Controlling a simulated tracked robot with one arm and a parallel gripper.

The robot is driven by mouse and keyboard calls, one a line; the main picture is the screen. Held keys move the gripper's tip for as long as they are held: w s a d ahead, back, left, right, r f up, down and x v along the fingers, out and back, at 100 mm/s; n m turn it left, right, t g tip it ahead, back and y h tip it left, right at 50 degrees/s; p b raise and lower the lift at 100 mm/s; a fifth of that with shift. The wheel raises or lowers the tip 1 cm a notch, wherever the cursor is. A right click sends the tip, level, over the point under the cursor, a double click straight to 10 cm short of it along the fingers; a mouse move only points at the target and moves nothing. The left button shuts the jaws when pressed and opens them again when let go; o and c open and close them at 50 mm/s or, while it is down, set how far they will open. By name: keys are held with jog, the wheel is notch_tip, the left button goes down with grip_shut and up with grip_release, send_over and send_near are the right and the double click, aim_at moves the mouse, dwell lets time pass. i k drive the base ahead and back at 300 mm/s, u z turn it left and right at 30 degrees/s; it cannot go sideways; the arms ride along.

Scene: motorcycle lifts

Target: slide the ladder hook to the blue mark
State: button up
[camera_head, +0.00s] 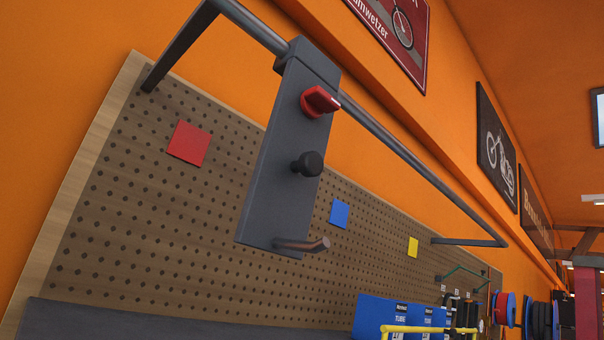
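The ladder hook (283,160) is a dark grey flat plate hanging from a grey rail (405,155). It carries a red knob (319,101) near the top, a black round knob (308,164) in the middle and a peg (301,244) at the bottom. The blue mark (340,214) is a small square on the brown pegboard (130,215), to the right of the hook's lower half in the picture. A red mark (188,143) lies to the left of the hook, and a yellow mark (413,247) lies further right. My gripper does not show.
The rail stands off the board on a bracket (180,48) at the left and another (465,241) at the right. Blue boxes (372,314) and a yellow bar (430,329) are at the bottom. The rail between hook and right bracket looks clear.

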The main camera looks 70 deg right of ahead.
aim_at(274, 218)
jog(key=k, duration=0.4)
jog(key=z, duration=0.1)
jog(key=i, duration=0.3)
jog(key=z, duration=0.95)
